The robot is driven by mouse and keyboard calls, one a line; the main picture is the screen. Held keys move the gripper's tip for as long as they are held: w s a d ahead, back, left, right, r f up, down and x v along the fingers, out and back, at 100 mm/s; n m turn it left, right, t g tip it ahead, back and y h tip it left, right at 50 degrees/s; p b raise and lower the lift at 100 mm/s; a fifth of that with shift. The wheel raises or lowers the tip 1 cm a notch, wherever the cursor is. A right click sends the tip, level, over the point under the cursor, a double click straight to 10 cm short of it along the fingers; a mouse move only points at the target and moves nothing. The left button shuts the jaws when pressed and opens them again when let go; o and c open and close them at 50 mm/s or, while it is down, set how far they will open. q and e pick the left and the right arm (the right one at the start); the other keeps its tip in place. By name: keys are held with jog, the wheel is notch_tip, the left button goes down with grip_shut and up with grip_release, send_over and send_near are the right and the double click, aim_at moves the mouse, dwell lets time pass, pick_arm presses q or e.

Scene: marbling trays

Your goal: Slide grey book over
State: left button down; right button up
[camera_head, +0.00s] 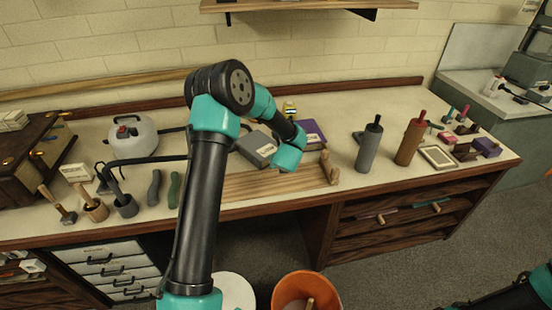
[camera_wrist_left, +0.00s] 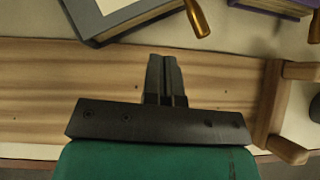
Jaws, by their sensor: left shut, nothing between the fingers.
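The grey book (camera_head: 257,150) lies on the worktop just behind a slatted wooden board (camera_head: 240,186), left of the purple book (camera_head: 314,131). In the left wrist view, part of the grey book (camera_wrist_left: 88,20) shows at the upper left, with its cover and page edges visible. My left gripper (camera_wrist_left: 163,62) is shut and empty over the wooden board (camera_wrist_left: 60,85), on the near side of the grey book and apart from it in the picture. In the head view its fingers are hidden behind my teal wrist. My right gripper is not in view.
The purple book also shows in the left wrist view (camera_wrist_left: 280,6), with a brass-coloured piece (camera_wrist_left: 197,18) between the books. A grey roller (camera_head: 369,148) and a brown roller (camera_head: 411,140) stand to the right. A white kettle-like container (camera_head: 133,138) is at the left.

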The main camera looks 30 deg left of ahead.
pick_arm(q)
jog(key=v, duration=0.8)
jog(key=shift+s+d+r, duration=0.15)
jog(key=shift+r, duration=0.15)
jog(key=s+a+f+m+t+h, duration=0.2)
jog(key=a+m+h, duration=0.6)
jog(key=a, duration=1.2)
jog(key=s+a+r+m+h, duration=0.1)
jog(key=s+a+r+m, duration=0.1)
jog(key=s+a+m, duration=0.2)
jog(key=s+a, duration=0.2)
jog(key=s, duration=0.1)
jog(key=shift+m, duration=0.3)
jog(key=shift+f, duration=0.1)
